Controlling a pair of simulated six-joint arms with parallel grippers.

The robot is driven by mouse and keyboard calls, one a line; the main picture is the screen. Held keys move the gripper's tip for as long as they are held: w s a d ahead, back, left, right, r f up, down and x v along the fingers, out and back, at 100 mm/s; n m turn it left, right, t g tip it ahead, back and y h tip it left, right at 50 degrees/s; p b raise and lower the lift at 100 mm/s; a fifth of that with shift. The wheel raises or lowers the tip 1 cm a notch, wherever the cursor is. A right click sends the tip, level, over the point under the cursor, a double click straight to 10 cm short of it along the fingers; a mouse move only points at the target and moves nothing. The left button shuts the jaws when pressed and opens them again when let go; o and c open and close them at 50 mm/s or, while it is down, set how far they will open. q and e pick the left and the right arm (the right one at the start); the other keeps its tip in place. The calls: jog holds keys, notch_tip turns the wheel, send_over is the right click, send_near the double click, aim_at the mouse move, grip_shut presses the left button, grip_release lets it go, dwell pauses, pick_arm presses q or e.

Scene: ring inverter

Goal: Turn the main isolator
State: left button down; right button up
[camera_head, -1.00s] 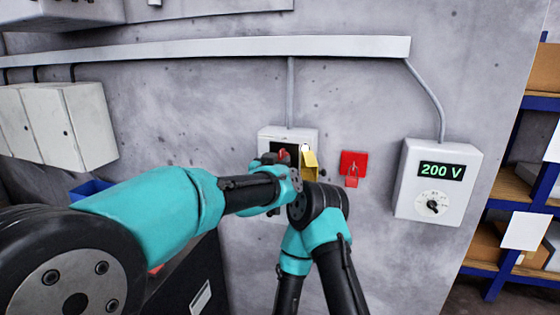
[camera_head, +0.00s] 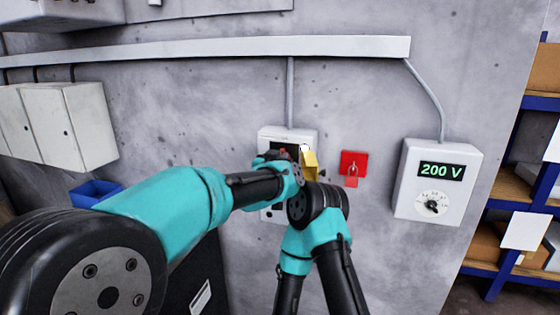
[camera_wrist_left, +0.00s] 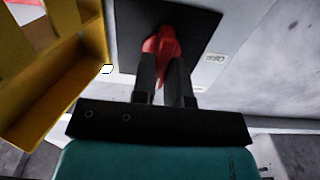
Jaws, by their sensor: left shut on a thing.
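The main isolator's red handle (camera_wrist_left: 162,45) sits on a black plate (camera_wrist_left: 200,32) in the left wrist view. My left gripper (camera_wrist_left: 162,72) is shut on the red handle. In the head view my left gripper (camera_head: 283,158) is at the front of the white isolator box (camera_head: 275,135), and my arm hides much of that box. Only a bit of the handle shows there. A yellow part (camera_head: 309,160) stands out at the box's right side; it looms large at the left of the wrist view (camera_wrist_left: 50,90). I cannot make out my right gripper.
A red holder with a red padlock (camera_head: 352,169) hangs on the wall right of the box. Further right is a white unit (camera_head: 465,195) with a dial, its display reading 200 V. A blue bin (camera_head: 92,190) and grey cabinets (camera_head: 80,125) stand at left.

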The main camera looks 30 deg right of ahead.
pick_arm(q)
jog(key=shift+n, duration=0.4)
jog(key=shift+w+a+n, duration=0.1)
jog(key=shift+w+n, duration=0.05)
jog(key=shift+n, duration=2.95)
jog(key=c, duration=1.1)
grip_release()
jog(key=shift+c, duration=0.2)
